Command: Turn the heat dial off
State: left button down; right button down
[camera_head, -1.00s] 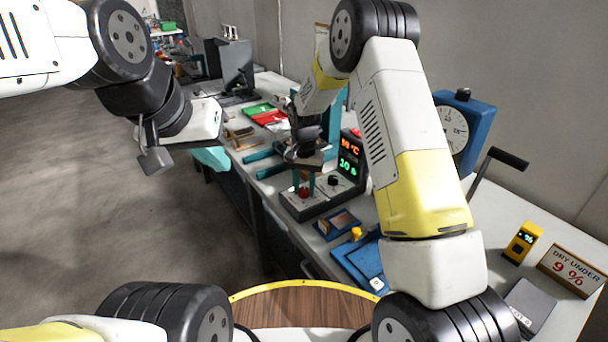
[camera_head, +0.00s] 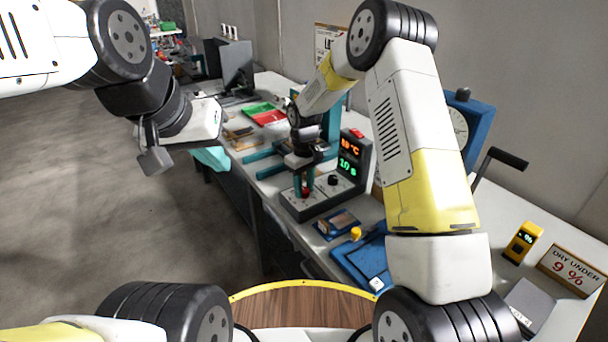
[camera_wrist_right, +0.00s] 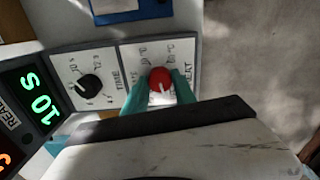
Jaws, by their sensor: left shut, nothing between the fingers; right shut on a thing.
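The red heat dial (camera_wrist_right: 160,79) sits on the white panel marked HEAT (camera_wrist_right: 187,58) of the control box. Its white pointer line faces down in the right wrist view. My right gripper (camera_wrist_right: 160,92) has its teal fingers shut on the sides of the dial. In the head view the right gripper (camera_head: 304,184) reaches down onto the red dial (camera_head: 306,193), which is partly hidden. My left gripper (camera_head: 154,160) is shut and empty, over the floor at the left, away from the bench.
A black time dial (camera_wrist_right: 90,85) is beside the heat dial. The display (camera_head: 349,156) shows an orange temperature and green 10 s. A blue tray (camera_head: 360,260), yellow meter (camera_head: 523,242) and blue gauge (camera_head: 474,125) stand on or above the bench. The floor at left is clear.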

aim_at(304, 189)
jog(key=shift+n, duration=1.9)
jog(key=c, duration=1)
grip_release()
notch_tip(304, 189, up, 8)
jog(key=shift+f, duration=0.2)
jog(key=shift+r, duration=0.15)
